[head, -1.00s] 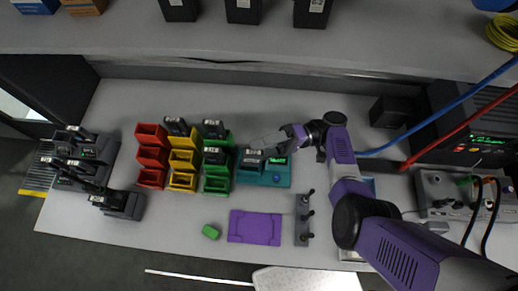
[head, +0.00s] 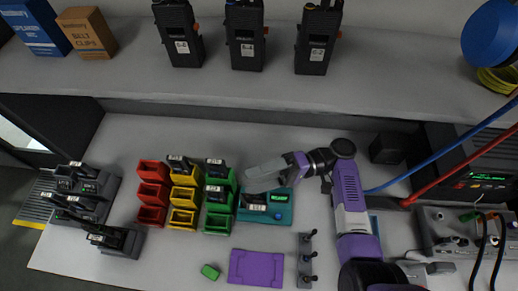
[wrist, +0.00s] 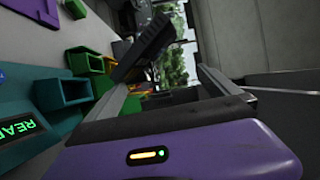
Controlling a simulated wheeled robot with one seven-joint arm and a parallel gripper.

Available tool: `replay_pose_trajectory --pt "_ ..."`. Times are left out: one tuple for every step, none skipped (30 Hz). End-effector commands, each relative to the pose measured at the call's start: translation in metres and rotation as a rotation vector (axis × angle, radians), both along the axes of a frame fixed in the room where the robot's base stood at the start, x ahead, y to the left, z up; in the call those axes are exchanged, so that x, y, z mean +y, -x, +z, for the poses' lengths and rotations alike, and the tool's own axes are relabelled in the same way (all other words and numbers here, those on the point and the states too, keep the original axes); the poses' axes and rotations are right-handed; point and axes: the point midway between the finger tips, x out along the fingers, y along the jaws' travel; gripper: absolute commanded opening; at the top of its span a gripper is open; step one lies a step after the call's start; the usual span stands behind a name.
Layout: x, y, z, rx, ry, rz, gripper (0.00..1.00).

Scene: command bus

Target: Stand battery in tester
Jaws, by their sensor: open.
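The teal tester (head: 280,214) stands on the bench with a lit green display; its display side shows at the left of the wrist view (wrist: 15,105). A dark block with a white label (head: 255,207), like a battery, is at the tester's left part; I cannot tell how it is seated. My gripper (head: 252,182) is open just above and behind it. In the wrist view the two grey fingers (wrist: 168,85) are spread apart with nothing clamped. A dark battery-like block (wrist: 146,45) leans past the left fingertip; contact is unclear.
Red (head: 153,192), yellow (head: 184,195) and green bins (head: 217,207) stand left of the tester, some holding dark batteries. A black charger rack (head: 85,195) is further left. A purple mat (head: 257,268), green block (head: 210,272) and grey peg strip (head: 305,262) lie in front.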

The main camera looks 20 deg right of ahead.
Motion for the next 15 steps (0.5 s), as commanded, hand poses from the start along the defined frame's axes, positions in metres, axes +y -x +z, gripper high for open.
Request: replay_pose_trajectory --pt "-0.001 0.000 0.013 -0.009 -0.003 0.003 1.00" --pt "-0.001 0.000 0.020 -0.012 -0.007 0.005 1.00" --pt "-0.001 0.001 0.029 -0.014 -0.010 0.008 1.00" --pt "-0.002 0.001 0.037 -0.018 -0.014 0.009 1.00" --pt "-0.002 0.001 0.043 -0.020 -0.017 0.010 1.00" --pt "-0.002 0.001 0.053 -0.023 -0.022 0.013 1.00" --pt "-0.002 0.001 0.060 -0.025 -0.024 0.015 1.00" --pt "-0.003 0.001 0.067 -0.029 -0.029 0.017 1.00" --pt "-0.003 0.001 0.076 -0.032 -0.033 0.019 1.00" --pt "-0.003 0.002 0.082 -0.033 -0.036 0.021 1.00" --pt "-0.003 0.002 0.089 -0.037 -0.039 0.023 1.00" --pt "-0.004 0.002 0.097 -0.039 -0.043 0.025 1.00" --pt "-0.004 0.002 0.103 -0.041 -0.046 0.026 1.00" --pt "-0.004 0.002 0.109 -0.043 -0.048 0.027 1.00" --pt "-0.004 0.003 0.116 -0.044 -0.051 0.029 1.00"
